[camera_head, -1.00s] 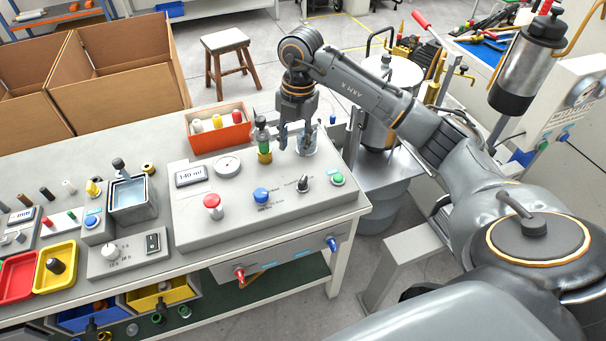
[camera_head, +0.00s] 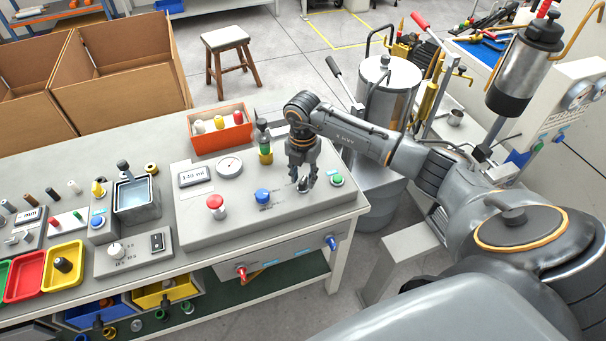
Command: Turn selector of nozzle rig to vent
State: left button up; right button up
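The nozzle rig (camera_head: 240,219) is a grey box with a sloped top on the table. Its selector (camera_head: 304,187) is a small dark knob near the right end of that top, left of a green button (camera_head: 337,180). My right gripper (camera_head: 303,182) points down over the selector, with its fingertips on either side of the knob. The fingers hide most of the knob and its labels, so I cannot tell its setting or whether they touch it. My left gripper is out of view.
On the rig are a red mushroom button (camera_head: 215,203), a blue knob (camera_head: 262,196), a gauge (camera_head: 229,166) and a display (camera_head: 194,176). A green-and-amber nozzle piece (camera_head: 264,143) stands upright behind. An orange bin (camera_head: 219,141) sits at the back.

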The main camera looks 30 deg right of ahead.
jog(key=shift+f, duration=0.2)
jog(key=shift+c, duration=0.2)
grip_shut()
jog(key=n+b, duration=0.3)
jog(key=n, duration=0.1)
jog(key=shift+f, duration=0.1)
jog(key=shift+n+b, duration=1.25)
jog(key=shift+n, duration=1.25)
